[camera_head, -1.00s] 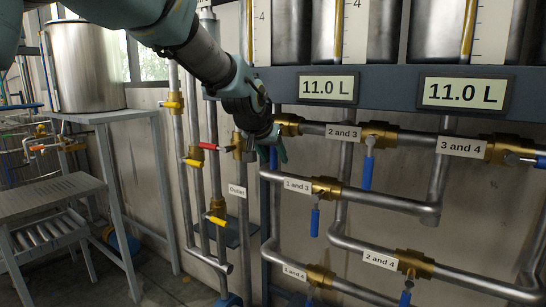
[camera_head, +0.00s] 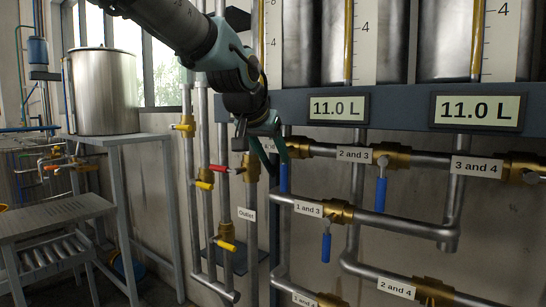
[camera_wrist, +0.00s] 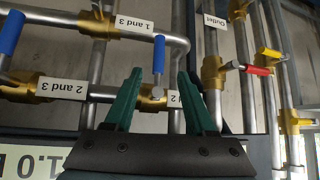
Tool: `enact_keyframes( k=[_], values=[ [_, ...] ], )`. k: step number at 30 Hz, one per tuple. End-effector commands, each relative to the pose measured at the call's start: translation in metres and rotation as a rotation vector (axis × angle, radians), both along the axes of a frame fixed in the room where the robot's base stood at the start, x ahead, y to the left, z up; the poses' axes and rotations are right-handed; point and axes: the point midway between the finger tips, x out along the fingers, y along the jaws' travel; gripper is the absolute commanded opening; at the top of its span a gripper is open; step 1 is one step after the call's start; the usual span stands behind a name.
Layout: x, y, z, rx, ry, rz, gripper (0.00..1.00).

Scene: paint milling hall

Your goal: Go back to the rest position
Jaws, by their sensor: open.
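My gripper (camera_head: 268,146) hangs in front of the pipe manifold at the centre of the head view, just below the blue frame beam. In the wrist view its two green fingers (camera_wrist: 158,98) stand apart with nothing gripped between them. A blue valve handle (camera_wrist: 158,54) and part of a brass valve body show behind the gap between the fingers. I cannot tell from these views whether the fingers touch the pipes.
Labelled pipes carry brass valves with blue handles (camera_head: 380,192), red (camera_head: 219,168) and yellow (camera_head: 226,245) ones. Two displays (camera_head: 339,109) read 11.0 L. A steel drum (camera_head: 104,92) stands on a table at left, beside a roller stand (camera_head: 52,218). Some floor is visible at lower left.

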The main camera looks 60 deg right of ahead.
Motion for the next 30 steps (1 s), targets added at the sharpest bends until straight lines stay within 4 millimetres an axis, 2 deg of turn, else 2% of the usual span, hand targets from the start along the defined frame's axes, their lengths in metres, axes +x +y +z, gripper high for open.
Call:
enact_keyframes(
  k=[11, 14, 17, 20, 21, 23, 24, 26, 29, 30],
  values=[
    [0.001, 0.000, 0.000, 0.001, 0.001, 0.002, 0.56],
    [0.015, 0.008, -0.005, 0.011, 0.003, 0.026, 0.56],
    [0.050, 0.031, -0.019, 0.041, 0.013, 0.090, 0.56],
    [0.099, 0.070, -0.040, 0.087, 0.032, 0.187, 0.56],
    [0.120, 0.090, -0.050, 0.108, 0.042, 0.233, 0.56],
    [0.147, 0.122, -0.065, 0.139, 0.058, 0.300, 0.56],
    [0.164, 0.144, -0.074, 0.159, 0.071, 0.344, 0.56],
    [0.186, 0.179, -0.088, 0.189, 0.092, 0.413, 0.56],
    [0.216, 0.242, -0.112, 0.238, 0.133, 0.530, 0.56],
    [0.225, 0.269, -0.121, 0.255, 0.152, 0.577, 0.56]
  ],
)
